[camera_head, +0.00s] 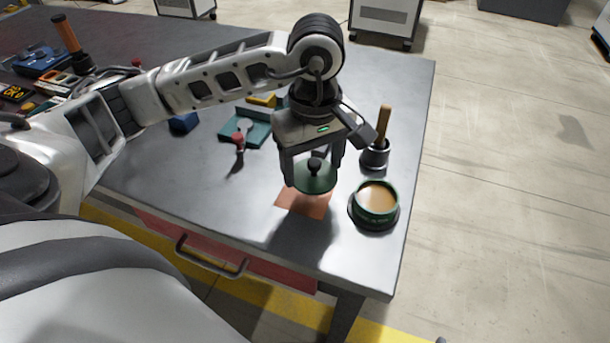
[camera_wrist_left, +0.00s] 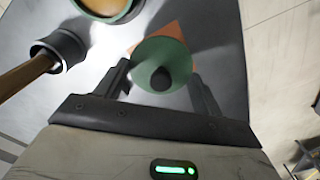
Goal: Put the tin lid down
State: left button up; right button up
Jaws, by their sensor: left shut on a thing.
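The tin lid (camera_head: 314,181) is a green disc with a black knob. My left gripper (camera_head: 315,170) points down and is shut on the knob, holding the lid above an orange-red mat (camera_head: 306,204) on the grey table. The lid also shows in the left wrist view (camera_wrist_left: 163,60), between the fingers (camera_wrist_left: 162,82), covering part of the mat (camera_wrist_left: 172,32). The green tin (camera_head: 375,205) stands uncovered to the right of the mat, with tan contents. It also shows at the top of the left wrist view (camera_wrist_left: 122,14). My right gripper is not in view.
A wooden-handled brush in a dark cup (camera_head: 376,157) stands behind the tin, near the table's right edge. A teal fixture (camera_head: 245,132) with a red-knobbed part lies behind the gripper to the left. Tools crowd the far left. The table's front middle is clear.

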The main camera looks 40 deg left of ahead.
aim_at(305, 169)
pick_arm(q)
jog(key=shift+a+f, duration=0.5)
jog(key=shift+f, duration=0.05)
jog(key=f, duration=0.3)
jog(key=shift+a+f+p, duration=0.1)
jog(key=shift+a+p, duration=0.2)
jog(key=shift+a, duration=0.05)
jog(key=shift+f, duration=0.3)
jog(key=shift+f, duration=0.25)
jog(key=o, duration=1)
jog(key=shift+c, duration=0.2)
jog(key=shift+r, duration=0.1)
